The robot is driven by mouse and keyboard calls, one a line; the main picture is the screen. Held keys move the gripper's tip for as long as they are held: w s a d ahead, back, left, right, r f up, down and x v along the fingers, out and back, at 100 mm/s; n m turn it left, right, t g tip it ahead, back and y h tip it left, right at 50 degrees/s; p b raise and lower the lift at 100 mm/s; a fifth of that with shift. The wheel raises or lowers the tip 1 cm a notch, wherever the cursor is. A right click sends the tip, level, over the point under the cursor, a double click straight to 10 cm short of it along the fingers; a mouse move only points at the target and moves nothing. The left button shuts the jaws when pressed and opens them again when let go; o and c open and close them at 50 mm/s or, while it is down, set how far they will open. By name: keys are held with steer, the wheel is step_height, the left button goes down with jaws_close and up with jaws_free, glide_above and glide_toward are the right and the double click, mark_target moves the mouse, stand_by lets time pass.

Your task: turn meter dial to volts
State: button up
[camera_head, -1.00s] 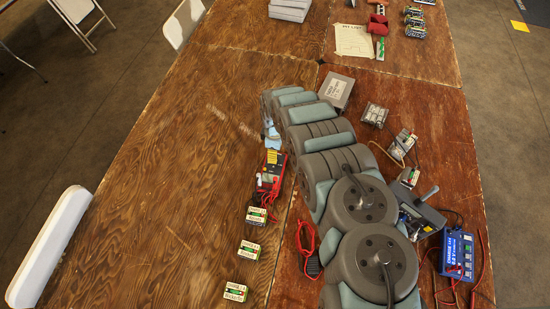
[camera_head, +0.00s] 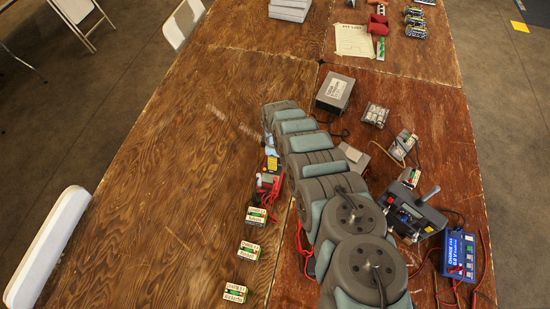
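The red meter (camera_head: 266,184) lies on the wooden table, left of my arm, with red leads beside it. My arm covers its right side, and its dial is too small and too hidden to read. My gripper (camera_head: 270,143) is at the far end of my arm, just beyond the meter's top edge. Only a small light-blue and dark part of it shows. I cannot see its fingertips, whether they touch the meter, or whether they are open.
Several battery packs (camera_head: 247,250) lie in a row below the meter. Right of my arm are a grey labelled box (camera_head: 334,91), a transmitter with a handle (camera_head: 413,214) and a blue charger (camera_head: 458,254) with leads. The table's left half (camera_head: 170,200) is clear.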

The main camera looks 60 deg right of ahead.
jaws_close()
steer(key=shift+m, duration=0.3)
steer(key=m+p, duration=0.1)
steer(key=m, duration=0.1)
steer(key=shift+m, duration=0.3)
steer(key=m, duration=0.2)
steer(key=shift+m+p, duration=0.3)
steer(key=shift+m, duration=0.1)
steer(key=m+b, duration=0.1)
steer(key=m, duration=0.4)
steer(key=shift+m, duration=0.3)
steer(key=shift+b, duration=0.3)
